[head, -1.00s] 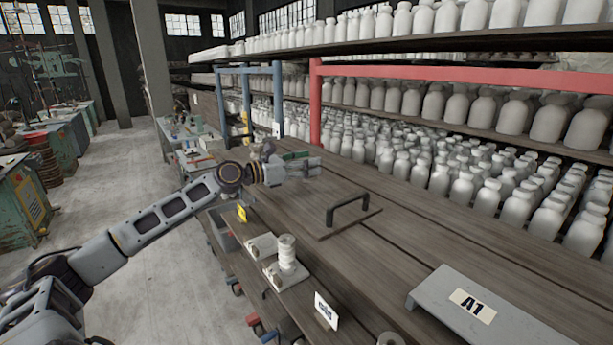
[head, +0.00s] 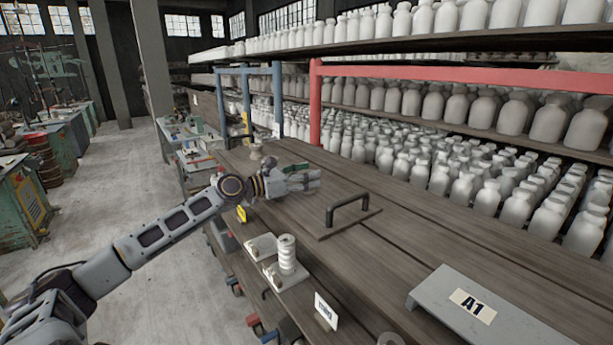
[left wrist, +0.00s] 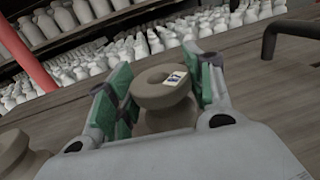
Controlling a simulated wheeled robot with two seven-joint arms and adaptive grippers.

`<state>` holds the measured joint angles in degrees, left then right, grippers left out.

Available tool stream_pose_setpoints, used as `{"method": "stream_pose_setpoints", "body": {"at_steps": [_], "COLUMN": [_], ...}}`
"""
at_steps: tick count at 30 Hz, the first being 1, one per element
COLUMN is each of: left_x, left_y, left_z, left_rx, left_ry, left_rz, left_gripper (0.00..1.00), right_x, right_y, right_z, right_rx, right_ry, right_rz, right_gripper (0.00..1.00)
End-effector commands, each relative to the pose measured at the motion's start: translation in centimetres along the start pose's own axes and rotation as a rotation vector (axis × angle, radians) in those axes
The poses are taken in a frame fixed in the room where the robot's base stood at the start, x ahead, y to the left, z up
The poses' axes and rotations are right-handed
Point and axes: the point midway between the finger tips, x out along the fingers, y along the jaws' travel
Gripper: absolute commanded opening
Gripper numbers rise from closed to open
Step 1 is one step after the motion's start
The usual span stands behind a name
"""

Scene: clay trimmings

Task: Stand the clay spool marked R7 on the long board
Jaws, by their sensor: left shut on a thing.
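My left gripper (head: 308,181) reaches over the wooden bench from the left in the head view. In the left wrist view its green-padded fingers (left wrist: 162,88) are shut on a grey-brown clay spool (left wrist: 158,118). The spool has a round flange with a central hollow and a small white tag, whose marking is too small to read. The fingers and palm hide much of its lower part. A second clay spool (left wrist: 15,155) shows at the lower left of the wrist view, apart from the gripper. I cannot tell which surface is the long board. My right gripper is not in view.
A black-handled board (head: 347,212) lies right of the gripper. A grey platform marked A1 (head: 440,292) is at the lower right. Shelves of white bottles line the back.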

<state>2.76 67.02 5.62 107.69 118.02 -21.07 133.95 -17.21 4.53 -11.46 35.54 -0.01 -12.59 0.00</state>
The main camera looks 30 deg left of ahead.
Motion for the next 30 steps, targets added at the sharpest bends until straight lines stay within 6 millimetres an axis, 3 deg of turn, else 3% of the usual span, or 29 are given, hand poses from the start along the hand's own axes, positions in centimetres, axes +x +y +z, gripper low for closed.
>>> {"method": "stream_pose_setpoints", "body": {"at_steps": [2,3,7,30], "left_x": [-0.01,0.00,0.00,-0.66], "left_y": [0.02,0.01,0.01,0.00], "left_z": [-0.05,-0.12,-0.13,-0.06], "left_rx": [-0.001,0.000,0.000,-0.002], "left_ry": [-0.001,0.000,0.000,0.001], "left_rz": [0.000,0.000,0.000,0.000], "left_gripper": [0.21,0.57,0.73,0.73], "right_x": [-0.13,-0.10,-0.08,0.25], "right_y": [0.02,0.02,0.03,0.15], "right_z": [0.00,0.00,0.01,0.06], "right_rx": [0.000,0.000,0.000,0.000], "right_ry": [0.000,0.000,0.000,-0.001], "right_rz": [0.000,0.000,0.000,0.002], "right_gripper": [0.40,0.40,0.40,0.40]}}
